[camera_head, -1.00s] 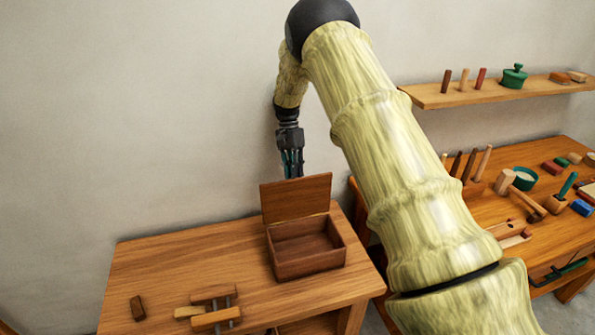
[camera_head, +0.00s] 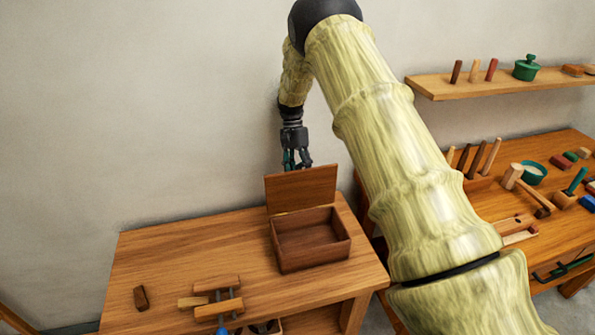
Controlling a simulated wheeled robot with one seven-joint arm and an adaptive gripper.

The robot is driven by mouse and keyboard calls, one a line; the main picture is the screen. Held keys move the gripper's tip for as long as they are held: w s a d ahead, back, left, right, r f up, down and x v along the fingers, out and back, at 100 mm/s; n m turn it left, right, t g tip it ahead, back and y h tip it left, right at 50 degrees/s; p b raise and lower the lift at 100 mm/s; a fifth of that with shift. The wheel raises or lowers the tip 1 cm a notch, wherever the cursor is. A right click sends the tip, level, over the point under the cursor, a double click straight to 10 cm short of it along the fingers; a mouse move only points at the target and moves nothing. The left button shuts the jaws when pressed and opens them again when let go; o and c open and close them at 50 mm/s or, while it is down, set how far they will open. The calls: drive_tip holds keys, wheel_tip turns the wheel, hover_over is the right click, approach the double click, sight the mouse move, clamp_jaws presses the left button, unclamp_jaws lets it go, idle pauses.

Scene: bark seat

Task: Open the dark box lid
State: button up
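The dark wooden box (camera_head: 312,255) stands on the right part of the small wooden table. Its lid (camera_head: 302,190) stands up along the back edge, raised well away from the opening, and the inside of the box shows empty. My gripper (camera_head: 297,162) points down just behind the top of the lid. The fingertips are partly hidden by the lid, so I cannot tell whether they touch it or how far apart they are.
On the small table (camera_head: 190,255) lie a wooden clamp (camera_head: 217,290) and a small dark block (camera_head: 140,298). A workbench (camera_head: 490,215) with tools stands at the right, below a wall shelf (camera_head: 490,83). The wall is close behind the box.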

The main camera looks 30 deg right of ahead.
wheel_tip(320, 180, up, 10)
drive_tip(key=shift+s, duration=0.2)
drive_tip(key=shift+c, duration=0.5)
